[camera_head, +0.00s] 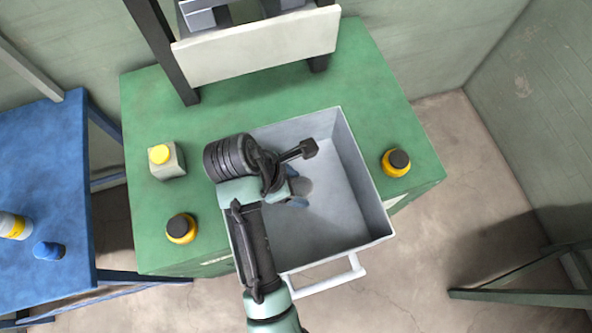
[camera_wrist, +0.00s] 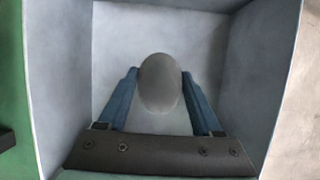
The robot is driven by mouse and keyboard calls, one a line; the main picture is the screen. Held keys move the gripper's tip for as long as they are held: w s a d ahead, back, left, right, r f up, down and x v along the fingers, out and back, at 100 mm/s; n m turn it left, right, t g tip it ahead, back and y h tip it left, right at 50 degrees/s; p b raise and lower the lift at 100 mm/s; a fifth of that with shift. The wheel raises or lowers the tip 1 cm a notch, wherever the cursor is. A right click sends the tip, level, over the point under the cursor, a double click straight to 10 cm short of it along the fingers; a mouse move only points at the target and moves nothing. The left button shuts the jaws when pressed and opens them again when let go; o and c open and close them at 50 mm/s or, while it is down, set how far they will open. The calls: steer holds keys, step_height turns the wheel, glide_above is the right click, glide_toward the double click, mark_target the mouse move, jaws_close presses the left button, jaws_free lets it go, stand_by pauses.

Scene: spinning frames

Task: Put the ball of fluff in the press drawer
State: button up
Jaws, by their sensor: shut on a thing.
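The ball of fluff is a grey, egg-shaped lump (camera_wrist: 160,84) between the two blue fingers of my gripper (camera_wrist: 160,90) in the wrist view. The gripper is shut on it. In the head view the ball (camera_head: 302,186) shows just right of my wrist, partly hidden by it. The press drawer is an open grey box (camera_head: 345,205) with a white front handle (camera_head: 335,278), pulled out from the green press. In the wrist view the drawer's walls (camera_wrist: 255,70) surround the gripper and ball. The ball is over the drawer's floor; its exact height cannot be told.
The green press top (camera_head: 225,110) carries two yellow-and-black buttons (camera_head: 181,229) (camera_head: 396,162) and a grey box with a yellow button (camera_head: 166,160). A pale plate (camera_head: 255,48) stands above it at the back. A blue table (camera_head: 45,150) with bottles is left. The drawer's right side looks empty.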

step_height(320, 180, down, 9)
steer(key=shift+f, duration=0.1)
stand_by(0.3)
steer(key=o, duration=1.3)
steer(key=shift+o, duration=0.2)
steer(key=v, duration=1.2)
